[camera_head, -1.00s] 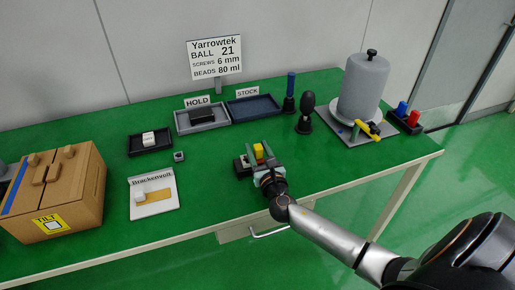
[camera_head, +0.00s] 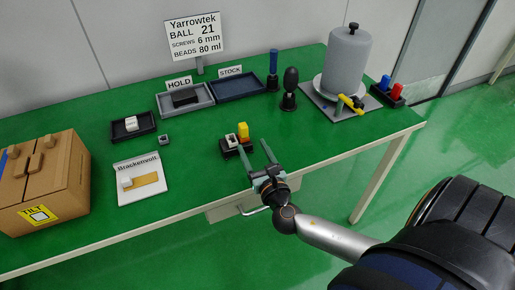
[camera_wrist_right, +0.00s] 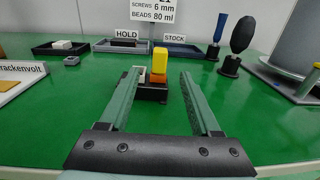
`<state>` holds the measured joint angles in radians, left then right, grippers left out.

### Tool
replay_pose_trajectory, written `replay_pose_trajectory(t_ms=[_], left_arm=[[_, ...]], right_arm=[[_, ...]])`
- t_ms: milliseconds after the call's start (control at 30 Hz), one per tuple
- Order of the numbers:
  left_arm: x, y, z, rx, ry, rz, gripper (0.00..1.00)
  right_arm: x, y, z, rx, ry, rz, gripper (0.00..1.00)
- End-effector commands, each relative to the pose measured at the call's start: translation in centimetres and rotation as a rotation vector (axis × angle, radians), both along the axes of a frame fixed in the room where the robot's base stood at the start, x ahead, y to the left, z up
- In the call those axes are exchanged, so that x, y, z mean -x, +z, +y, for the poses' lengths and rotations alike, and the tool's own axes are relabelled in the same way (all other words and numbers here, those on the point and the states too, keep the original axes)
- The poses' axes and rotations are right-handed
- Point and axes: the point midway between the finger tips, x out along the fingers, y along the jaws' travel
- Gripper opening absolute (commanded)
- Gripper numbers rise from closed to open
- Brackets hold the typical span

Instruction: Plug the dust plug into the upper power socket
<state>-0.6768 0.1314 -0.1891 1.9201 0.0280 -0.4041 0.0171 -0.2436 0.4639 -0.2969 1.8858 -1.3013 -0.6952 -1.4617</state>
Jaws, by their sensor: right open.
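A yellow block with an orange lower part, perhaps the dust plug (camera_head: 243,131), stands upright on a small black base (camera_head: 247,150). A white-and-grey piece (camera_head: 231,140) sits beside it on the same base, perhaps a socket. I cannot tell which part is the upper power socket. My right gripper (camera_head: 253,147) is open and empty on the near side of the base. In the right wrist view, the yellow block (camera_wrist_right: 159,61) shows between the two spread fingers, beyond them and apart from them. My left gripper is not in view.
A Brackenvolt board (camera_head: 140,195) with a small white block lies left of the base. HOLD (camera_head: 207,97) and STOCK (camera_head: 236,88) trays stand behind. A cardboard box (camera_head: 45,185) is far left; a grey cylinder (camera_head: 348,65) stands at the back right. Green table around the base is clear.

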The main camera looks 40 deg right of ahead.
Motion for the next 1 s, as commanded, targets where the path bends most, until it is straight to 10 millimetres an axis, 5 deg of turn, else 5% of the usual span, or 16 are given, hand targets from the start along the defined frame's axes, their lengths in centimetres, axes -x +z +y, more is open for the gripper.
replay_pose_trajectory(t_ms=[300,1000], left_arm=[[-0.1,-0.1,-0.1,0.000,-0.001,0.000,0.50],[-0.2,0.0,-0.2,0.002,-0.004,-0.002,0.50]], right_arm=[[2.8,0.0,0.9,0.000,0.000,0.000,0.64],[2.9,0.0,0.9,-0.001,0.000,0.000,0.64]])
